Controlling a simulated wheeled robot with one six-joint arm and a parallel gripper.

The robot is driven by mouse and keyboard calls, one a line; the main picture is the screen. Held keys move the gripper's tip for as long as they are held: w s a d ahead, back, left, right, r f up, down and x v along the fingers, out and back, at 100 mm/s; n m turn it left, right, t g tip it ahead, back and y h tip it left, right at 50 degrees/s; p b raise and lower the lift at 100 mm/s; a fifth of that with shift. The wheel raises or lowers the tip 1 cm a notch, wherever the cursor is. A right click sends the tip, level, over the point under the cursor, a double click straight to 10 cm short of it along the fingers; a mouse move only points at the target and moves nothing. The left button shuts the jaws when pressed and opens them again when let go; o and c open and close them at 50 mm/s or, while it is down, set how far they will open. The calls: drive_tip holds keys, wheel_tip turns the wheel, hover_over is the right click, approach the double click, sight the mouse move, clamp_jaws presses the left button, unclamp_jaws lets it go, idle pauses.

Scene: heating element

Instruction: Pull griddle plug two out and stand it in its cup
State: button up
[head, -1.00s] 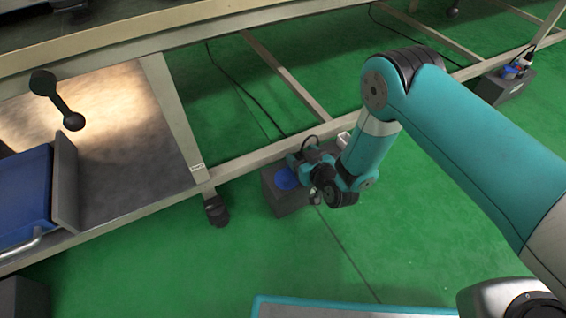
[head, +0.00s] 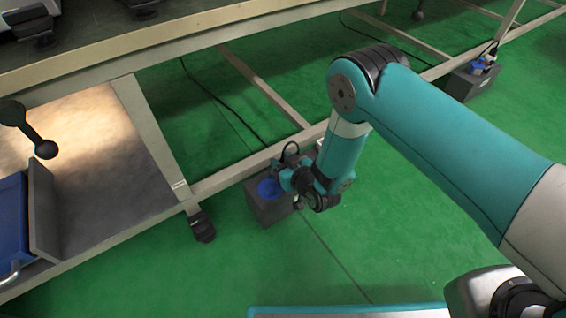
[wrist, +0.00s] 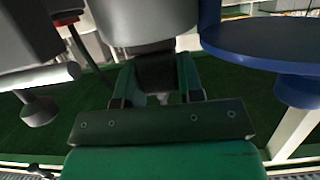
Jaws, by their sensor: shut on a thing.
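My gripper (head: 284,181) is low beside a dark grey floor box (head: 268,211), largely hidden by my own wrist in the head view. The wrist view shows its two green-sided fingers (wrist: 157,88) closed on a dark piece below a large light grey body (wrist: 145,20). I take this to be the plug; its number cannot be read. A dark cable (head: 290,147) loops up beside the gripper in the head view. A blue round part, probably a cup (head: 268,188), is on the box, just left of the gripper. It seems to be the blue disc in the wrist view (wrist: 265,45).
A table frame rail (head: 235,175) runs just behind the box, with a caster (head: 202,226) to its left. A second dark box (head: 470,82) with small items stands at the back right. Green floor (head: 390,245) is open in front.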

sight(282, 160)
wheel_tip(282, 160, up, 19)
drive_tip(key=p, duration=0.9)
drive_tip(key=shift+f, duration=0.1)
